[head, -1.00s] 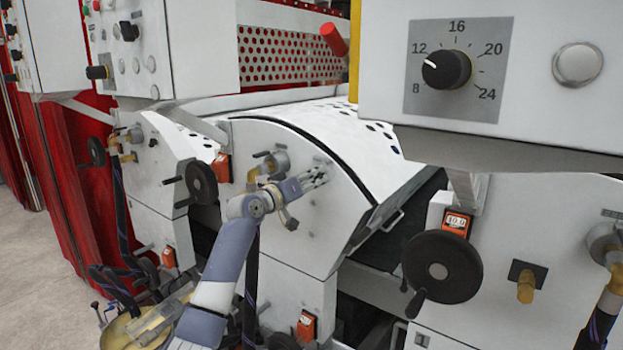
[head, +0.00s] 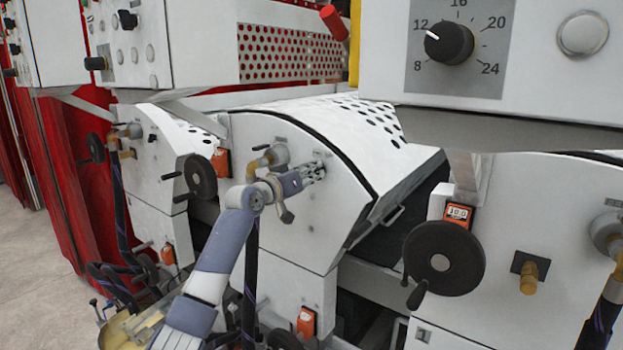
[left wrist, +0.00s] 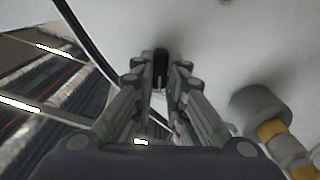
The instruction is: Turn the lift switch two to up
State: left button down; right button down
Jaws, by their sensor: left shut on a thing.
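The lift switch (left wrist: 161,62) is a small black lever on the white side panel (head: 335,225) of the middle coater unit. In the left wrist view it stands between the fingertips of my left gripper (left wrist: 160,72). In the head view my left gripper (head: 316,172) reaches the upper part of that panel, and its fingers cover the switch. The left gripper is shut on the switch. I cannot tell from these frames which way the lever points. My right gripper is not in view.
A brass and grey fitting (head: 268,160) with a hose sits left of the gripper; it also shows in the left wrist view (left wrist: 262,108). A black handwheel (head: 442,258) and a control box with a dial (head: 449,43) are at the right. A perforated cover (head: 350,110) curves above the panel.

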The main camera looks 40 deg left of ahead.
pick_arm(q)
jog(key=m+b, duration=0.1)
jog(key=m, duration=0.2)
jog(key=shift+f+b, duration=0.1)
jog(key=shift+b, duration=0.3)
jog(key=m, duration=0.2)
jog(key=shift+m+b, duration=0.3)
jog(key=shift+b, duration=0.1)
jog(key=m, duration=0.4)
jog(key=shift+d, duration=0.15)
jog(key=c, duration=1.6)
grip_release()
